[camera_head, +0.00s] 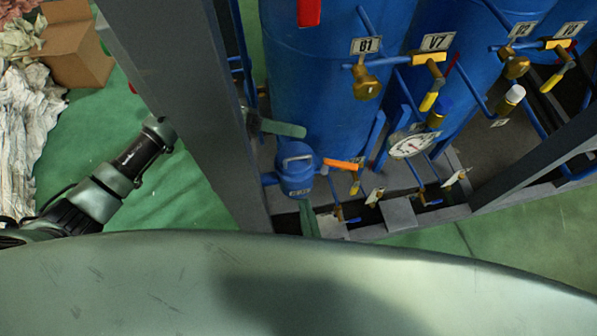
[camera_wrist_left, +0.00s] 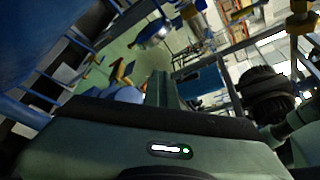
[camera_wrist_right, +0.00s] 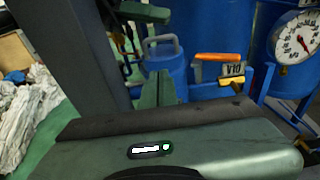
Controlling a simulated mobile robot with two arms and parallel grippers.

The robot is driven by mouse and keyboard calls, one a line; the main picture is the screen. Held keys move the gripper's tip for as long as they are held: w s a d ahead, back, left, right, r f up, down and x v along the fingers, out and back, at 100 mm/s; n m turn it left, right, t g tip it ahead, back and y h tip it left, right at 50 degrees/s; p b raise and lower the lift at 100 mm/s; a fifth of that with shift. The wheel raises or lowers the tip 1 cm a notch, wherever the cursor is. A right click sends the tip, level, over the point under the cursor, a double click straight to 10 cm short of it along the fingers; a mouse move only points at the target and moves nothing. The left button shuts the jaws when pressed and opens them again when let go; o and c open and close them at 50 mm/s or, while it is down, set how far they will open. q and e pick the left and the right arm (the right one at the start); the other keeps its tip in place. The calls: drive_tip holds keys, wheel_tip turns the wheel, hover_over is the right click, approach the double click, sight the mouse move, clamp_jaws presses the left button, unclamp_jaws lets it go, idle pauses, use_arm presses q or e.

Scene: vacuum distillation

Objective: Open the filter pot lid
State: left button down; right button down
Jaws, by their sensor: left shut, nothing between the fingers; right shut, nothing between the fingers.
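The filter pot (camera_head: 298,184) is a small blue vessel with a lid (camera_head: 296,154) and a grey loop handle on top. The lid looks seated on the pot. The pot also shows in the right wrist view (camera_wrist_right: 166,68), with the handle (camera_wrist_right: 160,42) standing up. My left gripper (camera_head: 300,130) is shut and empty, just above and behind the lid, pointing right. It also shows at the top of the right wrist view (camera_wrist_right: 163,14). My right gripper (camera_head: 306,206) is shut and empty, low in front of the pot; its fingers (camera_wrist_right: 158,78) overlap the pot there.
A grey post (camera_head: 185,90) stands left of the pot and hides part of my left arm. Blue tanks (camera_head: 320,90) stand behind. An orange-handled valve (camera_head: 340,164) sits close right of the pot, with a gauge (camera_head: 409,145) beyond. Green floor (camera_head: 190,200) is open at left.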

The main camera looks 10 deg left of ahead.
sight(298, 169)
drive_tip(key=shift+w+a+r, duration=0.2)
drive_tip(key=shift+w+a, duration=0.2)
drive_tip(key=shift+w, duration=0.85)
drive_tip(key=shift+w+a+r, duration=0.25)
drive_tip(key=shift+w+a, duration=0.1)
drive_tip(key=shift+w, duration=0.85)
drive_tip(key=shift+w+a+r, duration=0.2)
drive_tip(key=shift+w+a, duration=0.2)
drive_tip(key=shift+w, duration=0.85)
drive_tip(key=shift+w+a+r, duration=0.15)
drive_tip(key=shift+w+r, duration=0.35)
drive_tip(key=shift+r, duration=0.05)
use_arm(q)
drive_tip(key=c, duration=1.5)
unclamp_jaws()
drive_tip(key=shift+c, duration=0.2)
